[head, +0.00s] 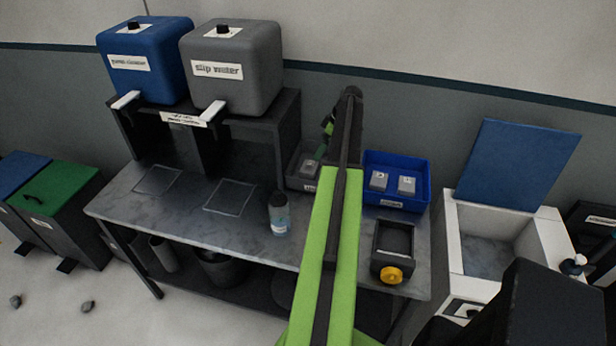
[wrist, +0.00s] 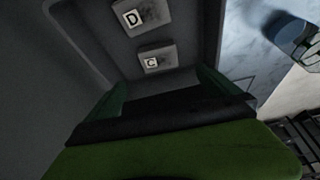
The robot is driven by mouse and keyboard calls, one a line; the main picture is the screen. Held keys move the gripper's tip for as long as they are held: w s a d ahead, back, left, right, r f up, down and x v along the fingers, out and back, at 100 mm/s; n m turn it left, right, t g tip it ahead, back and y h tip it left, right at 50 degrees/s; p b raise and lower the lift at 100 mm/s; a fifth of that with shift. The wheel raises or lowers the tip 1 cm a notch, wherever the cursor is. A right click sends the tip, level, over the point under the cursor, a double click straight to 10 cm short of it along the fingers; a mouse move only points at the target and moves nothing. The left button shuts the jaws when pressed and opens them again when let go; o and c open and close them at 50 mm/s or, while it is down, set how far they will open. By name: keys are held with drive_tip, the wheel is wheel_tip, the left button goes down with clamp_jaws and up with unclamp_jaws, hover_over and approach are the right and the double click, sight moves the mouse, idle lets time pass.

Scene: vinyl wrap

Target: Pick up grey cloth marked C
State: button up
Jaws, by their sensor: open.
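The grey cloth marked C (wrist: 165,55) lies folded in the dark grey tray (wrist: 205,28) in the wrist view, its label facing up. A second grey cloth marked D (wrist: 155,12) lies just beyond it. My gripper (wrist: 160,84) is open and empty, with its green fingers spread on the near side of cloth C and apart from it. In the head view my arm crosses in front of the grey tray (head: 293,181) and hides part of it. One grey cloth shows there, but its letter cannot be read.
A blue tray (head: 424,193) with two labelled grey cloths stands to the right. A bottle (head: 279,215) stands on the worktop (head: 190,215) left of my arm. A black frame with a yellow knob (head: 391,275) stands at the front right. Blue and grey water tanks sit on a rack behind.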

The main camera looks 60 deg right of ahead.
drive_tip(key=b, duration=0.5)
hover_over(315, 168)
drive_tip(key=f, duration=0.6)
drive_tip(key=shift+s+f, duration=0.25)
drive_tip(key=shift+s, duration=0.1)
drive_tip(key=shift+w+f, duration=0.2)
drive_tip(key=shift+f, duration=0.1)
drive_tip(key=shift+r, duration=0.1)
